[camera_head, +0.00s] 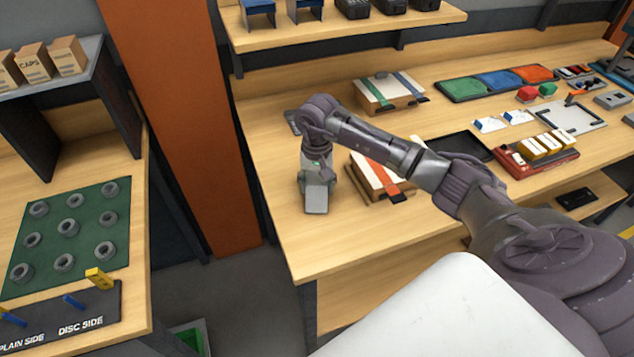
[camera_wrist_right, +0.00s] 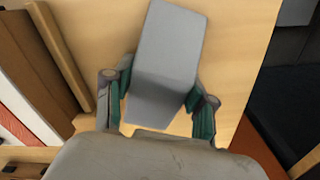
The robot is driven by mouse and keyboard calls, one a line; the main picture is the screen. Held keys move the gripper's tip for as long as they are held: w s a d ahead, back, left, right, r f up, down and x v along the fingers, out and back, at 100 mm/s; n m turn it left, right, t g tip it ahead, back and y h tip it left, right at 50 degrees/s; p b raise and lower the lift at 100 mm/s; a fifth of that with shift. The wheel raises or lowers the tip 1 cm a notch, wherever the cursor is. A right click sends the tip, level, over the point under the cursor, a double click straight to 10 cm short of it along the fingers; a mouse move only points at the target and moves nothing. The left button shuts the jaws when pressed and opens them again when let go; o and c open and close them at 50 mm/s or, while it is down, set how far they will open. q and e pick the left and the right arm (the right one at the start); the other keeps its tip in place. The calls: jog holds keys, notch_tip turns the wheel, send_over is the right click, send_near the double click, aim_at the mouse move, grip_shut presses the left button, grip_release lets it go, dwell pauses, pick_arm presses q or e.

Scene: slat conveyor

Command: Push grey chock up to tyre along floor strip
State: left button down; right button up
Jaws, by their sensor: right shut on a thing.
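The grey chock (camera_head: 317,199), a plain grey block, is near the left front edge of the wooden bench. In the right wrist view the chock (camera_wrist_right: 165,60) reaches up from between the fingers, slightly tilted in the picture. My right gripper (camera_wrist_right: 158,108) is shut on it, with a green-padded finger on each side. In the head view my right gripper (camera_head: 318,176) points down over the chock. Whether the chock touches the bench is hard to tell. I cannot make out a tyre or a marked floor strip. My left gripper is not in view.
Just right of the chock lies a wooden-edged box with an orange strap (camera_head: 382,180); its wooden rail (camera_wrist_right: 60,55) shows in the wrist view. A green-strapped box (camera_head: 388,92) and a dark tray (camera_head: 460,147) are farther back. The bench's left front corner is bare.

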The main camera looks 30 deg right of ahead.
jog(key=o, duration=1.3)
jog(key=shift+f, duration=0.1)
jog(key=shift+o, duration=0.2)
